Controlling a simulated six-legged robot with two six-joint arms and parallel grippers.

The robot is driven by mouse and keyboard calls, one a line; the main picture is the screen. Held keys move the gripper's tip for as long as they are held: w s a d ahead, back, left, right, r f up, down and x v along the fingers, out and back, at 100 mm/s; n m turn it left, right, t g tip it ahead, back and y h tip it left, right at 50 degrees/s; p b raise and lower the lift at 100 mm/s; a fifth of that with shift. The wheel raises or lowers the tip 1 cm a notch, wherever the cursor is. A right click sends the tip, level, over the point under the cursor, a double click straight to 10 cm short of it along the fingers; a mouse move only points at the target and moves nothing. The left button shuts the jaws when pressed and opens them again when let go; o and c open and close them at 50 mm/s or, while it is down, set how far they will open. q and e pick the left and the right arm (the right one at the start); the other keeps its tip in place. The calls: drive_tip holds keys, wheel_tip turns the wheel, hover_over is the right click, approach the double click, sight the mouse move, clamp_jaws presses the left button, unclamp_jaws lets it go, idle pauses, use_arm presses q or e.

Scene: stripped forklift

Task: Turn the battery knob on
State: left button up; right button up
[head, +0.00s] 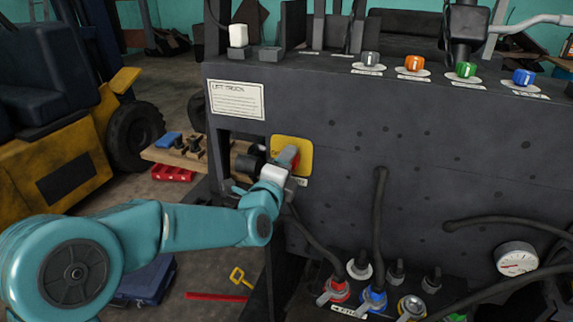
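A yellow plate (301,143) is fixed to the front of the dark grey panel (420,160), near its left edge. A small patch of red shows on the plate behind my gripper, and it looks like the battery knob. My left arm comes in from the left, and my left gripper (287,160) is at the plate, in front of the knob. The gripper hides most of the knob, so its angle and the finger opening cannot be made out. My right gripper is not in the view.
Grey, orange, green and blue knobs (466,69) line the panel's top. Below stand red and blue connectors (375,298), hoses and a round gauge (516,258). A yellow forklift (70,150) and a wooden board with tools (185,152) are at left.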

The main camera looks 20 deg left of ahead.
use_arm(q)
drive_tip(key=o, duration=1)
drive_tip(key=shift+o, duration=0.2)
drive_tip(key=shift+s, duration=0.1)
drive_tip(key=s+b, duration=0.2)
drive_tip(key=s, duration=1.4)
drive_tip(key=shift+a, duration=0.25)
drive_tip(key=shift+s, duration=0.1)
